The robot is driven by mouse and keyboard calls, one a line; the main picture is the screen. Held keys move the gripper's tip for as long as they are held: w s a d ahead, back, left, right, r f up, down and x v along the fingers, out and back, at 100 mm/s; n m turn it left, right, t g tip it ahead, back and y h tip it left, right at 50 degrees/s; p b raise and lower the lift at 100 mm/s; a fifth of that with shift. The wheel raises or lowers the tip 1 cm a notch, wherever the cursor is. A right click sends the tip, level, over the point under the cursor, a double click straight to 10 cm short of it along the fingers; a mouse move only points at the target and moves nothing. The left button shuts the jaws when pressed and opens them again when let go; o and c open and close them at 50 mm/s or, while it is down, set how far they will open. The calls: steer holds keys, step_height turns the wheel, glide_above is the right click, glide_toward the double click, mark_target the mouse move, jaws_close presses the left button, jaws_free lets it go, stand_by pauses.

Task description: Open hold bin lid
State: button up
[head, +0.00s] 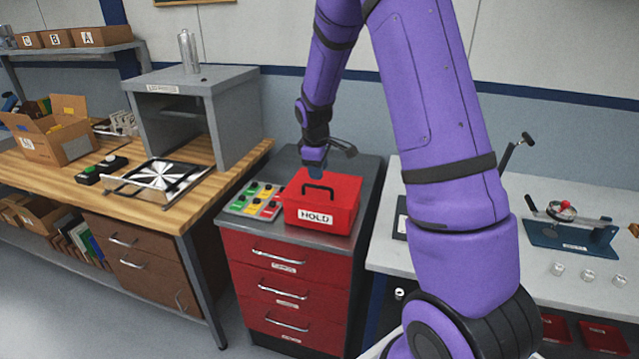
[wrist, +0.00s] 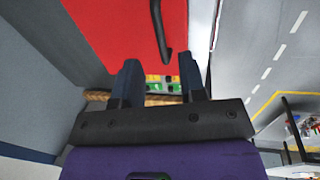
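The red bin labelled HOLD (head: 325,213) stands on top of a red drawer cabinet, its lid down. A black handle (head: 319,188) sits on top of the lid. My gripper (head: 314,170) points down just above the back of the bin in the head view. In the wrist view my two dark fingers (wrist: 160,78) are spread apart with nothing between them. The red lid (wrist: 110,28) fills the upper part there, and the black handle (wrist: 160,32) shows beyond the fingertips, roughly in line with the gap. I see no contact with the handle.
A grey tray of green, yellow and red pieces (head: 254,200) lies left of the bin. A grey open-front box (head: 195,110) stands on the wooden bench at left. A white table (head: 572,285) with a blue fixture is at right. My arm hides part of it.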

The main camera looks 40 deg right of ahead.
mark_target(320, 187)
steer(key=f, duration=0.3)
steer(key=d+f, duration=0.1)
steer(key=f, duration=0.1)
steer(key=shift+w+f, duration=0.3)
steer(key=shift+w, duration=0.05)
jaws_close()
